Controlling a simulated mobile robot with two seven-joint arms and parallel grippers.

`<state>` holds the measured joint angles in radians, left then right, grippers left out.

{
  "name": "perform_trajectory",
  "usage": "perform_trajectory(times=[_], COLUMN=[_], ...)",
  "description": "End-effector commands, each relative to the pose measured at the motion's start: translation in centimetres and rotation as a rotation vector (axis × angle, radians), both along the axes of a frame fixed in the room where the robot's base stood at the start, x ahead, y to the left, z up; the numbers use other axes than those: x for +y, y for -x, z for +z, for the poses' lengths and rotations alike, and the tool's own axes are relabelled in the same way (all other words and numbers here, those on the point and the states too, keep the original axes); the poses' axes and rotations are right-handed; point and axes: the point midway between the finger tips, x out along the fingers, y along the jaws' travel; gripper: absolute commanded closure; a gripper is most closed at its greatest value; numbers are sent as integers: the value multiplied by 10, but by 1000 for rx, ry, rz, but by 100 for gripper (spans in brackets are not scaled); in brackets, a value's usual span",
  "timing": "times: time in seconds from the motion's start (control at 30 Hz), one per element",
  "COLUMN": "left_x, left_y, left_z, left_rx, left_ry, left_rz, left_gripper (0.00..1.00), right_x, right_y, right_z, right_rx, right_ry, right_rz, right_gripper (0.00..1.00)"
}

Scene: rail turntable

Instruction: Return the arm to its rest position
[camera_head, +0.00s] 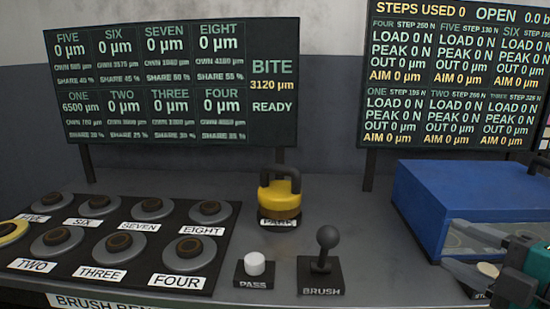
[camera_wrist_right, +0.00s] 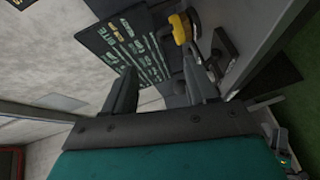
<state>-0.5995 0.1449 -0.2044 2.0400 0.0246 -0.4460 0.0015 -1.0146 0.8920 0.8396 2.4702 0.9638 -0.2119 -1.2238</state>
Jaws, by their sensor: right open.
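My right gripper (camera_head: 462,250) reaches in from the right edge of the head view, in front of the blue box. In the right wrist view its two grey fingers (camera_wrist_right: 160,88) stand wide apart with nothing between them. A yellow weight with a dark handle (camera_head: 280,196) stands upright on the spot marked PARK, well to the left of the gripper. What looks like the same yellow weight (camera_wrist_right: 181,29) shows beyond the fingers in the wrist view. My left gripper is not in view.
The blue box (camera_head: 440,190) stands close to my right gripper. A PASS button (camera_head: 255,264) and a BRUSH lever (camera_head: 325,245) stand at the front. Several labelled round pads (camera_head: 118,247) fill the left. Two dark display boards (camera_head: 170,85) (camera_head: 455,80) rise behind.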

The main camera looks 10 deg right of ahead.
Motion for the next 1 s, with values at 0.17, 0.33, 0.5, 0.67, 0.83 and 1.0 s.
perform_trajectory(times=[0.17,0.33,0.5,0.67,0.83,1.0], left_x=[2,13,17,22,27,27], left_y=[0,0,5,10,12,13], left_z=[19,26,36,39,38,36], left_rx=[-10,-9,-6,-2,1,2], left_ry=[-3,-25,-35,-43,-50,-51], left_rz=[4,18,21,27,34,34], left_gripper=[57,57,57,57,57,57], right_x=[-42,-36,35,117,160,165], right_y=[9,28,45,52,54,54], right_z=[-67,-151,-235,-272,-283,-285], right_rx=[162,331,522,653,711,719], right_ry=[-260,-549,-875,-1077,-1162,-1174], right_rz=[-215,-391,-519,-556,-561,-562], right_gripper=[43,43,43,43,43,43])
